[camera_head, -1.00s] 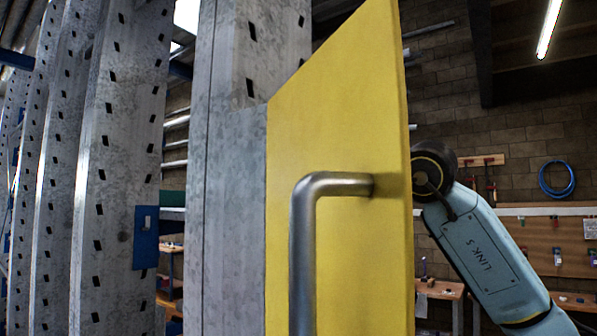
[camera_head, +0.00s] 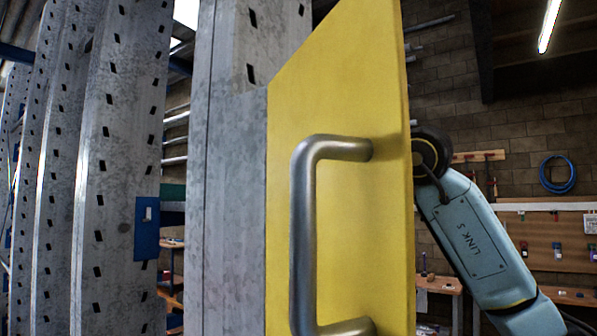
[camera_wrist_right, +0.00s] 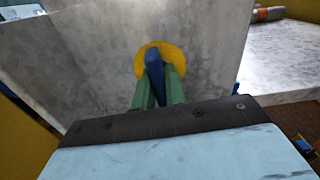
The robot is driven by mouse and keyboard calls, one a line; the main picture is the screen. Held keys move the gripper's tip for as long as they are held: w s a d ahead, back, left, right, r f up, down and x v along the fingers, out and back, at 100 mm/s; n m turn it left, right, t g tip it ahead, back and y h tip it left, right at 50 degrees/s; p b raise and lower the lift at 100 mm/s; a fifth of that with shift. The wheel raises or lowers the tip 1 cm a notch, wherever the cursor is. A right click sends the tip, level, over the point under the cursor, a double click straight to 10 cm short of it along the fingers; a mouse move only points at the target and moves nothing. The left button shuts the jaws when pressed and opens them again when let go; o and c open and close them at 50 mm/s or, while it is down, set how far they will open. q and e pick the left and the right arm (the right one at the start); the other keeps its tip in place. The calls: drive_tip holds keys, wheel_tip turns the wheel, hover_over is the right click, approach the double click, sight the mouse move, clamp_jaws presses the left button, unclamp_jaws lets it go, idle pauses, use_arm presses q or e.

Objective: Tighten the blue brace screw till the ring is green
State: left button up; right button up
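In the right wrist view, the blue brace screw (camera_wrist_right: 153,62) stands out from a grey metal face as an upright blue grip. A yellow ring (camera_wrist_right: 143,59) surrounds its base; no green shows on the ring. My right gripper (camera_wrist_right: 158,84) has its green fingers on both sides of the blue grip and looks shut on it. In the head view, the screw, the ring and the right gripper are hidden behind a yellow panel (camera_head: 345,90); only my right arm shows at the right. My left gripper is in neither view.
The yellow panel carries a bent metal handle (camera_head: 303,230) and stands close in front. A grey perforated upright (camera_head: 228,180) stands left of it, with more uprights further left. A blue bracket (camera_head: 147,228) sits on one. Workbenches and a brick wall (camera_head: 530,140) lie behind.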

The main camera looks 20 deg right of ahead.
drive_tip(key=o, duration=0.5)
drive_tip(key=shift+s+d+b, duration=0.35)
drive_tip(key=shift+s+d, duration=0.1)
drive_tip(key=shift+s, duration=0.05)
drive_tip(key=shift+b+v, duration=0.65)
drive_tip(key=shift+v, duration=1.15)
